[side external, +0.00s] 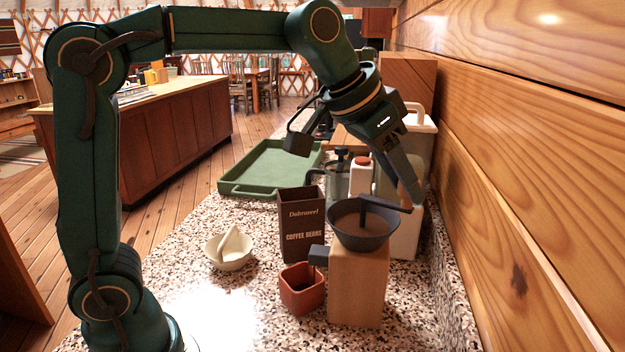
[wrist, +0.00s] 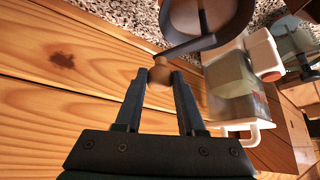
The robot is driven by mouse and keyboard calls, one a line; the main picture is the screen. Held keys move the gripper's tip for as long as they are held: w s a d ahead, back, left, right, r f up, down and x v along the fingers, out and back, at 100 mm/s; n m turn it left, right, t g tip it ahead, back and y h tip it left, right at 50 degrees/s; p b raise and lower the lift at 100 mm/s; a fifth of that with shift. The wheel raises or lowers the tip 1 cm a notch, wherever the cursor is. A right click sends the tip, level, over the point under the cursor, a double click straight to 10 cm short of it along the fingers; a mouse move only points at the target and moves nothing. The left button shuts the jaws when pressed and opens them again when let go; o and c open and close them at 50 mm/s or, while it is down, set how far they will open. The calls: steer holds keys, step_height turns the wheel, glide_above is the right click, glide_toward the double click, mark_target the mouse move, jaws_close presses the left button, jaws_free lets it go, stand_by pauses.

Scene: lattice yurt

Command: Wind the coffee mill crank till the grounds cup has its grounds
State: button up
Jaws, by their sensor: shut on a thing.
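The coffee mill has a wooden block body (side external: 357,290) and a dark hopper bowl (side external: 362,238) with brown contents. Its dark crank (side external: 385,203) lies across the bowl, pointing right toward the wall; the crank arm also shows in the wrist view (wrist: 190,46). My gripper (side external: 417,197) is shut on the round wooden crank knob (wrist: 160,73), which sits between the fingertips in the wrist view. The red-brown grounds cup (side external: 301,298) stands left of the mill, below its dark spout (side external: 319,255). The cup's inside is dark; I cannot tell how much is in it.
A dark coffee beans box (side external: 303,232) stands behind the cup. A white bowl (side external: 231,250) is to the left, a green tray (side external: 265,170) farther back. A white appliance (side external: 408,235) stands close behind the mill. The wooden wall (side external: 520,150) bounds the right side.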

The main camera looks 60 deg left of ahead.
steer(key=shift+s+d, duration=0.1)
steer(key=shift+s, duration=0.4)
steer(key=shift+s, duration=0.25)
steer(key=shift+o, duration=1.1)
steer(key=shift+s+a, duration=0.15)
steer(key=shift+s, duration=0.4)
steer(key=shift+s+a, duration=0.15)
steer(key=shift+s, duration=0.35)
steer(key=shift+a, duration=0.1)
steer(key=o, duration=0.5)
steer(key=shift+s+a, duration=0.8)
steer(key=shift+s, duration=0.25)
steer(key=shift+a, duration=0.15)
